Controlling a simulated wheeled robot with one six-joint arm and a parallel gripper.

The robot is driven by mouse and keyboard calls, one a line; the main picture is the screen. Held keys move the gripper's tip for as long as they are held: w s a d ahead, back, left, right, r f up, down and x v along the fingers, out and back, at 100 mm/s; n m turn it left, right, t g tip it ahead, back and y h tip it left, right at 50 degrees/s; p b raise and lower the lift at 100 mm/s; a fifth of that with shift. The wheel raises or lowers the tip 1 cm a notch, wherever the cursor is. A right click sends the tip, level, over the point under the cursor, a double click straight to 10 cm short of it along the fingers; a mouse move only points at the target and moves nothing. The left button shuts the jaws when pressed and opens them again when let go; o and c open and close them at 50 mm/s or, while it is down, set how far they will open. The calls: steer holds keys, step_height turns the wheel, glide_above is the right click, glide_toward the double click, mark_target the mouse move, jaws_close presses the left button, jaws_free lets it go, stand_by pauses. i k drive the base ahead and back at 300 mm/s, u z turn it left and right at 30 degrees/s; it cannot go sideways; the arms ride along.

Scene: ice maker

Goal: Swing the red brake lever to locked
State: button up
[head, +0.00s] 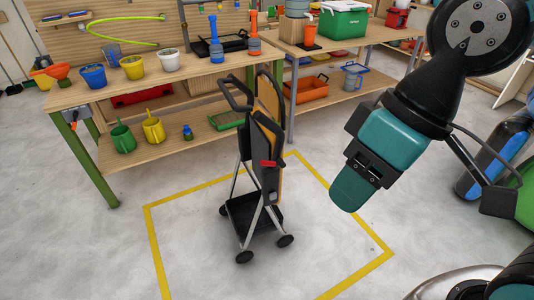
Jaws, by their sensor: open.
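A small red lever (268,163) sits on the side of a folding trolley (262,218) with black and orange panels, a black handle and small black wheels. The trolley stands on the floor inside a yellow-marked square. The lever looks roughly level; its exact setting is too small to tell. My gripper (350,190), teal and black, hangs in the air to the right of the trolley. It is open and empty, apart from the lever. Its fingers partly overlap in this view.
A wooden workbench (125,95) with buckets, watering cans and a lower shelf stands behind the trolley. A second table (352,38) holds a green cooler (344,18). A blue cylinder (490,160) stands at the right. The floor around the trolley is clear.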

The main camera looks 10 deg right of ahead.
mark_target(281, 162)
steer(key=k, duration=1.2)
steer(key=u, duration=0.55)
steer(key=i, duration=0.4)
steer(key=u, duration=0.7)
steer(key=i, duration=1.35)
steer(key=z, duration=0.95)
steer(key=i, duration=0.25)
steer(key=z, duration=0.35)
